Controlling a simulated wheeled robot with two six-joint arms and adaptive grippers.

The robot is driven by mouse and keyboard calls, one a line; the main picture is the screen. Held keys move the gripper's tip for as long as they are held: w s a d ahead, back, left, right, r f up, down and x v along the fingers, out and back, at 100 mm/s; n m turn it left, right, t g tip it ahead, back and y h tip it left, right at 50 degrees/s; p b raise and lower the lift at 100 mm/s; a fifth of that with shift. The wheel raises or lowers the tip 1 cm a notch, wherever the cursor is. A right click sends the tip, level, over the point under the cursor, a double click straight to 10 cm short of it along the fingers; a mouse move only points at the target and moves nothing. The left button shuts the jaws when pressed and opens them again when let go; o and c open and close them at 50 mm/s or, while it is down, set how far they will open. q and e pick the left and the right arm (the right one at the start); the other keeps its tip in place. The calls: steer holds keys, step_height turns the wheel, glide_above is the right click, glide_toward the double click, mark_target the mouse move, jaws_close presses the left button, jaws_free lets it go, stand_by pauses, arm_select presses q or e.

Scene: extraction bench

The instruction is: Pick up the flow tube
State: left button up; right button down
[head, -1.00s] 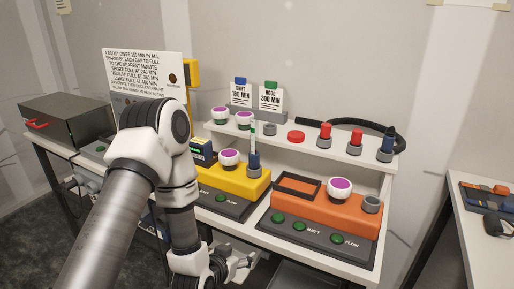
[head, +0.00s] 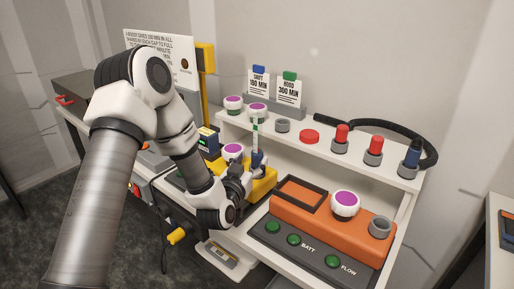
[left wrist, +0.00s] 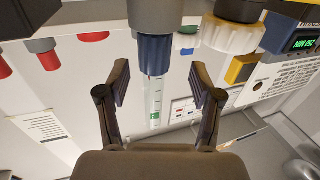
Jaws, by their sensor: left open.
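The flow tube, a clear tube with green marks and a blue collar, stands upright in the yellow unit (head: 262,188) in the head view (head: 255,135). In the left wrist view its blue collar and clear body (left wrist: 154,70) appear upside down. My left gripper (head: 256,168) is beside the tube's lower part. In the left wrist view the left gripper (left wrist: 160,85) is open, with one finger on each side of the tube and gaps to both. My own arm hides part of the yellow unit. My right gripper is not in view.
A white-and-purple knob (head: 233,151) is close to the left of the tube. The shelf (head: 350,160) behind carries red caps, a blue-topped piece and cards. An orange unit (head: 320,222) with another purple knob (head: 345,203) stands to the right.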

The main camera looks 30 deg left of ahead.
mark_target(255, 157)
arm_select(q)
steer(key=x, duration=0.3)
steer(key=shift+w+d, duration=0.3)
steer(key=shift+w, duration=0.2)
steer(key=shift+s+a, duration=0.1)
steer(key=shift+s, duration=0.05)
steer(key=shift+r, duration=0.1)
jaws_close()
